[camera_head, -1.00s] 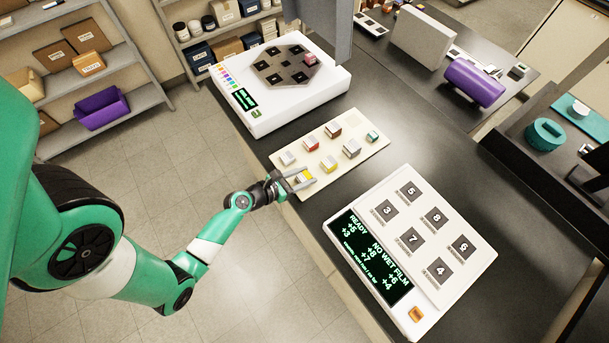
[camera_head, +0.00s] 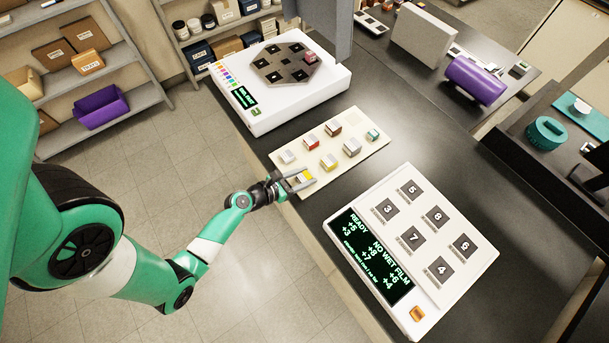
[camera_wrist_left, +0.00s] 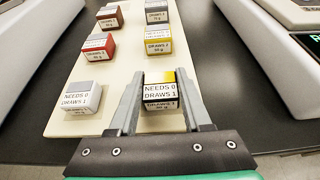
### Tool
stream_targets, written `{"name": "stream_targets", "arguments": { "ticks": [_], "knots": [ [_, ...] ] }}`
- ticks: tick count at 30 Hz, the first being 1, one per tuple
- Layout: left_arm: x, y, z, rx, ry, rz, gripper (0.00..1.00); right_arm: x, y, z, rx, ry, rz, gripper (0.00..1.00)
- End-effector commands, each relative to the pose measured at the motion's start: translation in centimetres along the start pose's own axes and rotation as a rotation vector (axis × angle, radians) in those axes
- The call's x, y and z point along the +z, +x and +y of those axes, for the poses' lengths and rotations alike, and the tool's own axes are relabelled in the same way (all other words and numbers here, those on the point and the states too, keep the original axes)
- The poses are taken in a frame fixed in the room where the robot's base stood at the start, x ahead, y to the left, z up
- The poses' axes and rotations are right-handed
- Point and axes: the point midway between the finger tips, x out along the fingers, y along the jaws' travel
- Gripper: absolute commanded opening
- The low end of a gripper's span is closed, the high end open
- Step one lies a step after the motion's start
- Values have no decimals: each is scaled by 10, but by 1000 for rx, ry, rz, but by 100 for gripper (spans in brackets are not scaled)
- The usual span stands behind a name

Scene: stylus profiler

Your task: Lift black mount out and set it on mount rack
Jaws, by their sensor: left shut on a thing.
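My left gripper (camera_head: 304,178) is at the near left end of the cream mount rack (camera_head: 372,151). Its fingers are shut on a small block, the black mount (camera_wrist_left: 160,101), with a dark front, a white label reading "NEEDS 0 DRAWS 1" and yellow on its top. It sits between both fingers at the rack's near edge; I cannot tell whether its underside touches the rack. The rack also shows in the left wrist view (camera_wrist_left: 67,122). My right gripper is not in view.
Several mounts stand on the rack, including a red one (camera_head: 311,145), a yellow one (camera_head: 329,163) and a white one (camera_head: 287,158). A white machine with a dark hexagonal plate (camera_head: 263,73) stands behind. A white numbered panel (camera_head: 455,215) stands to the right.

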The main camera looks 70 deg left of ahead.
Motion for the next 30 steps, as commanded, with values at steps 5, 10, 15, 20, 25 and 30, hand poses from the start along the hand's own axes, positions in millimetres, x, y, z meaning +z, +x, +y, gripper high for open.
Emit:
{"name": "stream_targets", "arguments": {
  "ticks": [5, 10, 15, 20, 25, 30],
  "knots": [
    [0, 0, 0, 0, 0, 0, 52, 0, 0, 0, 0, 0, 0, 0],
    [0, 0, 0, 0, 0, 0, 83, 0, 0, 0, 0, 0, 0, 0],
    [0, 0, 0, 0, 0, 0, 84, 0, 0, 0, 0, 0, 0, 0],
    [0, 0, 0, 0, -1, 0, 79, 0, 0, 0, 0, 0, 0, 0],
    [0, -1, 0, 0, -1, 0, 79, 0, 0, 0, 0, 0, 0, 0],
    [1, -15, 1, 2, -3, 2, 79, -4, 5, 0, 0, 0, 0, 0]
  ]
}}
